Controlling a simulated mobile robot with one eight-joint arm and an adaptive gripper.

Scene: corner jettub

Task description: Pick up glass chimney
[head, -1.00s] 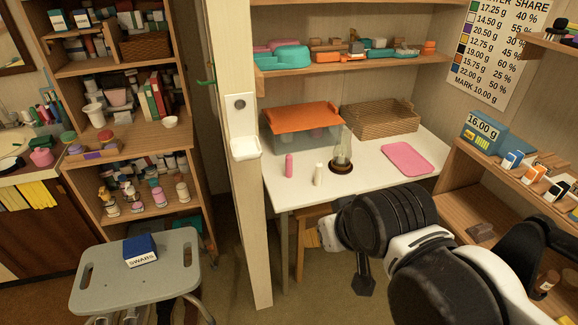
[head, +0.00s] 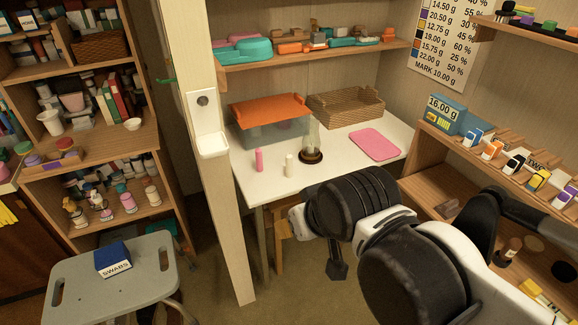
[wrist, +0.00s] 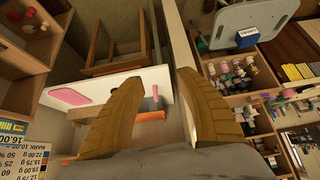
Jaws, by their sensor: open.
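The glass chimney (head: 313,134) is a clear upright tube on a dark round base (head: 311,157), standing on the white table (head: 340,165). In the wrist view I cannot make out the chimney; my left-hand finger covers part of the table there. My gripper (wrist: 159,76) shows in the wrist view as two wooden-looking fingers, spread apart with nothing between them. In the head view my arm is in front of the table, to the lower right of the chimney and apart from it.
A pink bottle (head: 259,160) and a white bottle (head: 289,165) stand left of the chimney. An orange-lidded bin (head: 268,110) and a wicker basket (head: 345,106) are behind it; a pink mat (head: 375,144) lies right. A pale post (head: 215,180) borders the table's left. A shelf (head: 310,58) hangs above.

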